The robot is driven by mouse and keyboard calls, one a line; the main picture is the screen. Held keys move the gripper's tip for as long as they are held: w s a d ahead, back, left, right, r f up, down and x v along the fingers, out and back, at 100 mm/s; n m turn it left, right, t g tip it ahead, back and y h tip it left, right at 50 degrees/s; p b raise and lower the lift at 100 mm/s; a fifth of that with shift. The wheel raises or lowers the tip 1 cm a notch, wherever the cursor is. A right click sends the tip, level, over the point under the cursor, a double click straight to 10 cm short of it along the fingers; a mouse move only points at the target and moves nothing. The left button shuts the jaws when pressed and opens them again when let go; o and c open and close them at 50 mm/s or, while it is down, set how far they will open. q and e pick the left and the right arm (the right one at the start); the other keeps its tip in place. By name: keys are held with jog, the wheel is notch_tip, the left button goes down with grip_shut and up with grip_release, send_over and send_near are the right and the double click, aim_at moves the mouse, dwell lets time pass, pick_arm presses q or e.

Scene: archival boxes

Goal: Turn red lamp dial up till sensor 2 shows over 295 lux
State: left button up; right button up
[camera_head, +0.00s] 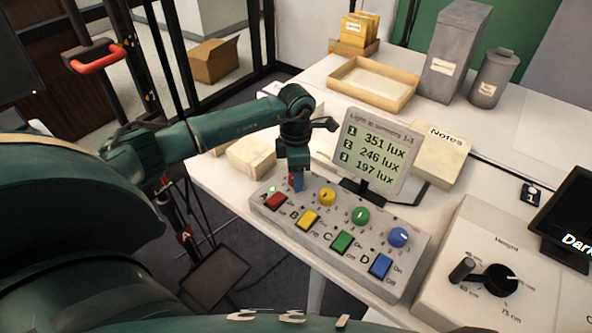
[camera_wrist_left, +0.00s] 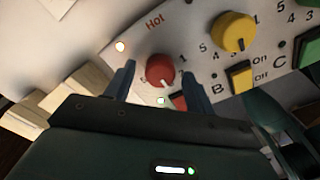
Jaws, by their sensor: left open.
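The red lamp dial (camera_wrist_left: 160,70) sits on the control panel (camera_head: 345,250), above the red button marked A (camera_head: 276,201). My left gripper (camera_head: 296,184) points down over the dial and mostly hides it in the head view. In the left wrist view, the open fingers of my left gripper (camera_wrist_left: 160,82) stand on either side of the red dial; I cannot tell whether they touch it. The sensor display (camera_head: 371,151) behind the panel reads 1: 351 lux, 2: 246 lux, 3: 197 lux. My right gripper is not in view.
Yellow (camera_head: 327,197), green (camera_head: 360,215) and blue (camera_head: 398,237) dials stand to the right on the panel, with buttons in front. A box with a black crank dial (camera_head: 489,278) is at the right. A Notes block (camera_head: 441,152) stands beside the display.

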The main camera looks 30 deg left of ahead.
pick_arm(q)
notch_tip(320, 180, up, 13)
jog(key=shift+b, duration=0.35)
dwell(0.3)
dwell(0.4)
